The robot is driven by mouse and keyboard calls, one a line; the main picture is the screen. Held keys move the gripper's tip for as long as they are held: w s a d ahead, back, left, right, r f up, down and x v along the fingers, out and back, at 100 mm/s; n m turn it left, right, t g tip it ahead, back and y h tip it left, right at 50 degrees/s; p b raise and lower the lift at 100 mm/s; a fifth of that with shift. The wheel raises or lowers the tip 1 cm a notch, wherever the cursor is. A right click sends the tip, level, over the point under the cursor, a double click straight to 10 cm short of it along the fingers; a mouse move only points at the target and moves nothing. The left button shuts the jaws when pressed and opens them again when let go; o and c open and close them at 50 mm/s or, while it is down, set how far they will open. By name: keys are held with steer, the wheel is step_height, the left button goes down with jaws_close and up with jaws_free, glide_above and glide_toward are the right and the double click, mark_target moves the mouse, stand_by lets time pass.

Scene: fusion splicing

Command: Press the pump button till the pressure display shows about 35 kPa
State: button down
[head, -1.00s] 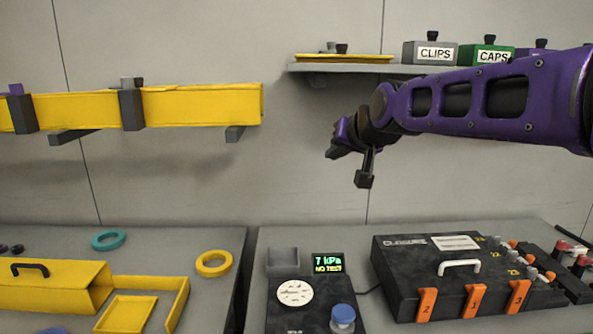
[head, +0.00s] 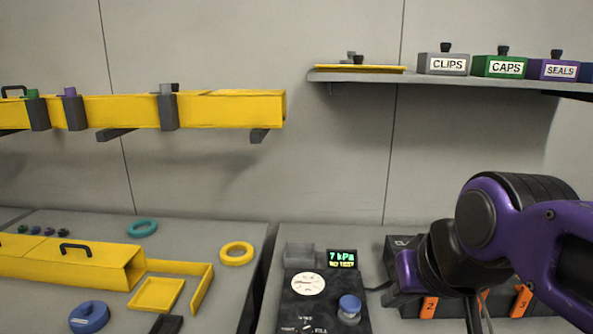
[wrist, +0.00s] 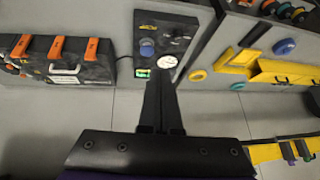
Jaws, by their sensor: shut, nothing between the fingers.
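The pump unit (head: 325,310) is a dark box on the right bench, with a round white gauge (head: 309,284) and a blue button (head: 349,304). Its pressure display (head: 342,258) reads 7 kPa, with a second line too blurred to read. My gripper (wrist: 160,84) is shut and empty. In the wrist view its fingers point toward the unit and end just short of the gauge (wrist: 168,62). The display (wrist: 142,73) and the blue button (wrist: 147,48) lie to the left of and beyond the fingertips.
A black case (head: 408,304) with orange numbered latches stands right of the pump unit, partly hidden by my arm. Yellow trays (head: 156,294) and rings are on the left bench. A shelf (head: 440,81) holds labelled boxes above.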

steer(key=shift+g+h, duration=0.4)
steer(key=shift+h, duration=0.3)
steer(key=s+f, duration=0.1)
steer(key=s, duration=0.2)
steer(key=s+f, duration=0.1)
steer(key=shift+s+d+f, duration=0.25)
steer(key=shift+d+f, duration=0.05)
steer(key=shift+d, duration=0.05)
